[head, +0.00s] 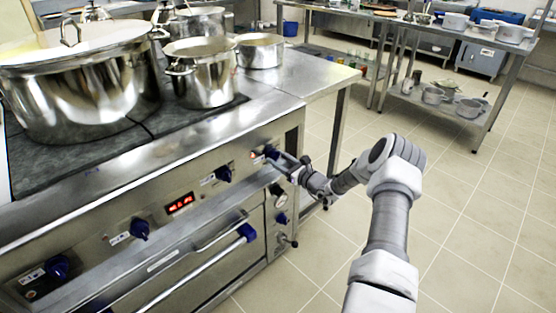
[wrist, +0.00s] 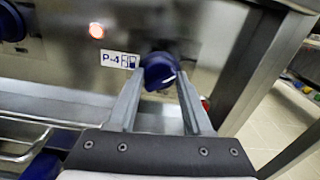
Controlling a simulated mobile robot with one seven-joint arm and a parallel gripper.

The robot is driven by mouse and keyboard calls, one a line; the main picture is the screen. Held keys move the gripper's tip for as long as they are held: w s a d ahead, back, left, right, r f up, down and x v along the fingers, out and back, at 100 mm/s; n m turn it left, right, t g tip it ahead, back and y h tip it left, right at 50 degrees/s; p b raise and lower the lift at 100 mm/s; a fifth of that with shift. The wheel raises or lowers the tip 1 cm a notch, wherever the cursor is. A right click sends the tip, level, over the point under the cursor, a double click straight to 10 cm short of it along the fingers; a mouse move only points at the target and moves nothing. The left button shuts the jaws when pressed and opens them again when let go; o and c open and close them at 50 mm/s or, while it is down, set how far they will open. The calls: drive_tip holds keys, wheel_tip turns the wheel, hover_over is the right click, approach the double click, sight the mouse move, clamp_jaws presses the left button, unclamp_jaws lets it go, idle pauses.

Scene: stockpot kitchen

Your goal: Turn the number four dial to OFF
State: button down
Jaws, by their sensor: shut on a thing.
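The number four dial (wrist: 158,68) is a dark blue knob on the steel front panel, right of a "P-4" label (wrist: 119,60). Its white mark points to the lower right in the wrist view. It also shows in the head view as a small blue knob (head: 271,152) at the panel's right end. My gripper (wrist: 159,74) is shut on this dial, with one finger on each side of it. In the head view, my gripper (head: 283,160) reaches the panel from the right. The OFF marking cannot be read.
A ledge and an oven handle (head: 200,268) jut out under the panel. Large pots (head: 85,95) stand on the stove.

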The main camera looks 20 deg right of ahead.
drive_tip(key=n+b, duration=0.1)
drive_tip(key=n, duration=0.4)
drive_tip(key=shift+f, duration=0.1)
drive_tip(key=n+b, duration=0.1)
drive_tip(key=n, duration=0.3)
drive_tip(key=shift+d+n, duration=0.1)
drive_tip(key=shift+n, duration=0.3)
drive_tip(key=shift+b, duration=0.3)
drive_tip(key=shift+c, duration=1.6)
unclamp_jaws()
drive_tip(key=shift+s, duration=0.1)
drive_tip(key=p+v, duration=0.4)
drive_tip(key=v, duration=1.3)
drive_tip(key=shift+r, duration=0.2)
drive_tip(key=shift+s, duration=0.1)
